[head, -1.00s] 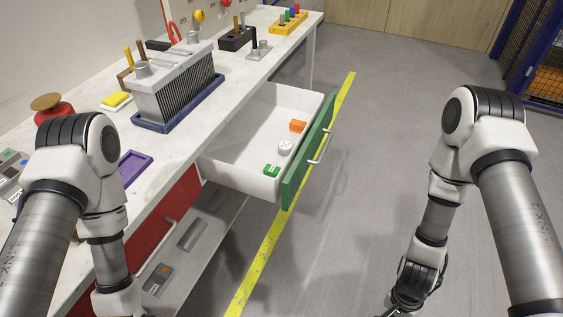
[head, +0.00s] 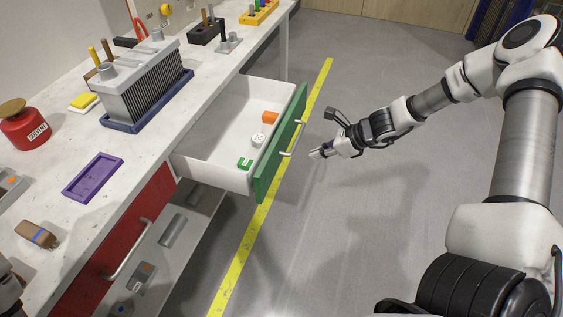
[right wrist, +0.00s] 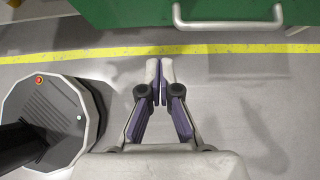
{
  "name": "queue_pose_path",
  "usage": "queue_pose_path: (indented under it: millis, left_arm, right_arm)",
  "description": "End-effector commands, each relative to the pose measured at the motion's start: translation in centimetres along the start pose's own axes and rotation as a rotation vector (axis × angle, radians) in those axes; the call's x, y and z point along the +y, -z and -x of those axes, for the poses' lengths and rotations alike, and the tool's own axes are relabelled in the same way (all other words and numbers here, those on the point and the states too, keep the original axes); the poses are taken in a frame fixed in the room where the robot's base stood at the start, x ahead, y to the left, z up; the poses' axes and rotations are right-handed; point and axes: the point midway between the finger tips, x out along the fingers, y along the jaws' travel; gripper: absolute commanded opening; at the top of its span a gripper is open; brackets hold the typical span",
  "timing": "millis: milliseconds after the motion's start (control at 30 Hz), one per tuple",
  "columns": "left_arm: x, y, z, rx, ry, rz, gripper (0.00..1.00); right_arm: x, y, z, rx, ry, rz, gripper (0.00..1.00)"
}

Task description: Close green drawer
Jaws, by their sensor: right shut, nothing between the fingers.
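The green drawer (head: 265,172) stands pulled out from under the white workbench. Its green front carries a silver bar handle (head: 292,139), which also shows at the top of the right wrist view (right wrist: 228,22). Inside the white drawer box lie an orange block (head: 270,117), a white round piece (head: 258,140) and a green piece (head: 245,164). My right gripper (head: 314,155) is shut and empty, in front of the drawer front and apart from it in the head view. In the right wrist view its fingertips (right wrist: 160,66) meet, below the handle in the picture. My left gripper is out of view.
A red drawer front (head: 115,245) with its own handle is shut, nearer to me. The bench (head: 150,145) carries a grey finned unit (head: 150,85), a purple tray (head: 93,177) and a red container (head: 25,128). The floor right of the yellow line (head: 240,245) is clear around my right gripper.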

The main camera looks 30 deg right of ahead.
Motion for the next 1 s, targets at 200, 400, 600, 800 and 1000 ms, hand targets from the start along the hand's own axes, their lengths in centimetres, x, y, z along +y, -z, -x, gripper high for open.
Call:
queue_pose_path:
  millis: [200,400,600,800,1000]
  left_arm:
    - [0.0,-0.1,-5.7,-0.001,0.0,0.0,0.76]
    - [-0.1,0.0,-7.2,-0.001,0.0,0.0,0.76]
    - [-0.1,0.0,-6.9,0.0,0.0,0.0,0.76]
    - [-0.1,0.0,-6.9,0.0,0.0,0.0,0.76]
    - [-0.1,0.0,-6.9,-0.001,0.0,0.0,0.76]
  right_arm:
    - [0.1,0.9,-5.4,0.007,-0.001,0.005,0.0]
    - [0.1,0.1,-9.1,0.006,-0.002,0.008,0.0]
    - [0.1,-2.3,-10.8,0.004,-0.001,0.005,0.0]
    - [0.1,-2.7,-11.2,0.002,-0.001,0.002,0.0]
    - [0.1,-2.7,-11.2,0.002,-0.001,0.002,0.0]
